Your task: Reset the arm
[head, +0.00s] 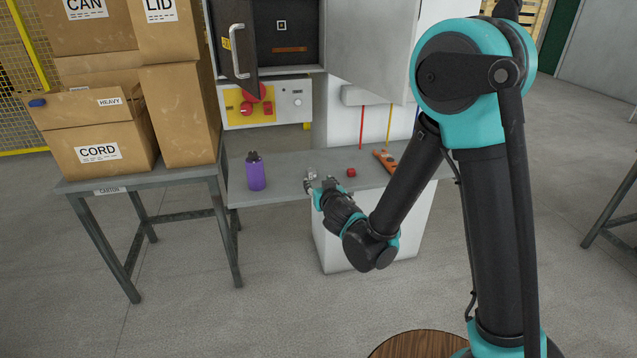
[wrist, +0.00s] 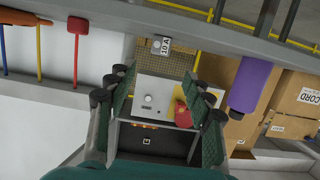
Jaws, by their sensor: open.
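My gripper (head: 318,182) is at the front of the grey bench in the head view, on the end of my bent arm. In the wrist view my gripper (wrist: 163,92) has its two dark green fingers spread wide, with nothing held between them. A small block labelled 10 A (wrist: 166,46) shows beyond the fingertips, apart from them. The wrist picture is upside down compared with the head view.
The bench (head: 285,190) bears a purple bottle (head: 255,172), a red block (head: 351,172) and an orange tool (head: 384,160). Cartons (head: 182,115) fill the left table.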

